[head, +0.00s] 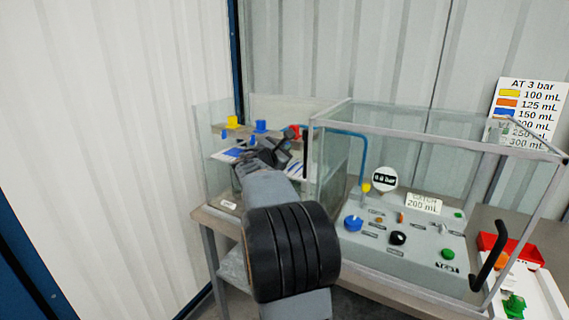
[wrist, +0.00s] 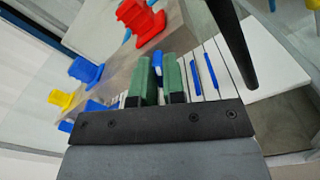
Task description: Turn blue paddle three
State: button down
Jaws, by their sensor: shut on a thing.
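My gripper (wrist: 158,80) has green finger pads, closed on a blue paddle (wrist: 157,63) that shows between them in the wrist view. This paddle is third along the row, by the red fitting (wrist: 140,20). A second blue paddle (wrist: 95,106) is by the blue fitting (wrist: 86,70), and another (wrist: 66,126) is by the yellow fitting (wrist: 64,98). In the head view my gripper (head: 268,152) reaches into the left glass enclosure. The yellow fitting (head: 233,121), blue fitting (head: 260,125) and red fitting (head: 294,131) stand behind it. The held paddle is hidden there.
Glass walls (head: 215,150) surround the fittings. To the right stands a framed glass box over a grey control panel (head: 405,250) with knobs and a gauge (head: 384,179). A volume sign (head: 525,110) and a red tray (head: 497,243) are farther right. Blue strips (wrist: 210,68) mark a white panel.

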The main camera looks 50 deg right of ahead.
jog(key=m+b, duration=0.8)
jog(key=b, duration=0.1)
jog(key=m+b, duration=0.3)
jog(key=b, duration=0.2)
jog(key=shift+f+m, duration=0.25)
jog(key=shift+m, duration=0.15)
jog(key=shift+r, duration=0.1)
jog(key=c, duration=1.2)
grip_release()
jog(key=shift+a, duration=0.15)
jog(key=b+v, duration=0.1)
jog(key=v, duration=1.2)
jog(key=shift+a+b, duration=0.3)
jog(key=shift+s, duration=0.1)
